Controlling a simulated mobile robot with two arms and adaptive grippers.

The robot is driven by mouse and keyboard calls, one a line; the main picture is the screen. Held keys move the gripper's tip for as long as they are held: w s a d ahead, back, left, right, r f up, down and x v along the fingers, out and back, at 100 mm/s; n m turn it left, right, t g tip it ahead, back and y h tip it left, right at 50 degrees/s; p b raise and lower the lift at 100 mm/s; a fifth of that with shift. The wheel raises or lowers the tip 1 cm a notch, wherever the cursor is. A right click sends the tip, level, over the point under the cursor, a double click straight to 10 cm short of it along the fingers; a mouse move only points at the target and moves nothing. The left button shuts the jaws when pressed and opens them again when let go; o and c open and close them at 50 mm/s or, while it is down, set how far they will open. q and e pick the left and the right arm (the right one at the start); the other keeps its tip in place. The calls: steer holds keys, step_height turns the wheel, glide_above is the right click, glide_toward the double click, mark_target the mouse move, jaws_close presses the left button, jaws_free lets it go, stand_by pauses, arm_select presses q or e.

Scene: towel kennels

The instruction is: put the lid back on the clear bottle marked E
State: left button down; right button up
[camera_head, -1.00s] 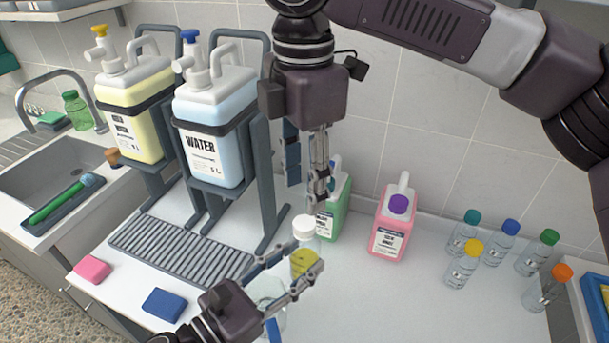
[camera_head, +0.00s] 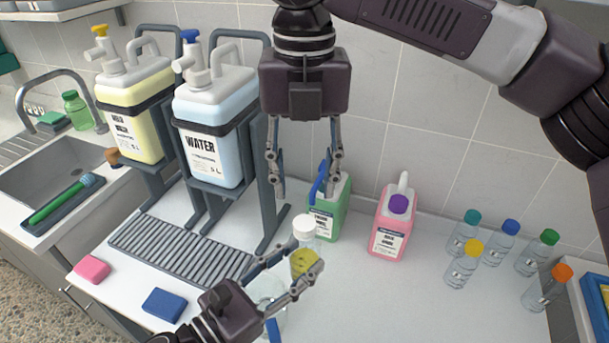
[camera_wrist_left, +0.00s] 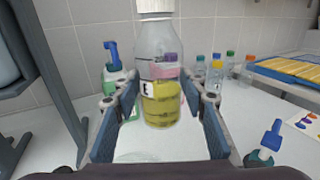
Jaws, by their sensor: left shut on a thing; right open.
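The clear bottle marked E (camera_wrist_left: 158,60) holds yellow liquid. It stands upright between the fingers of my left gripper (camera_head: 285,278), which is shut on it. In the left wrist view the "E" label faces me. The white lid (camera_head: 304,227) sits on top of the bottle's neck; it also shows, cut by the top edge, in the left wrist view (camera_wrist_left: 155,7). I cannot tell how tightly it is seated. My right gripper (camera_head: 306,190) is open and empty, pointing down above the lid and apart from it.
A green jug (camera_head: 328,215) with a blue spout and a pink jug (camera_head: 392,232) stand behind. Several small coloured-cap bottles (camera_head: 465,265) stand at right. A clear vessel (camera_head: 268,292) is by my left gripper. Large dispensers (camera_head: 215,125) stand left.

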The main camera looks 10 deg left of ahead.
mark_target(305, 222)
steer(key=shift+f, duration=4)
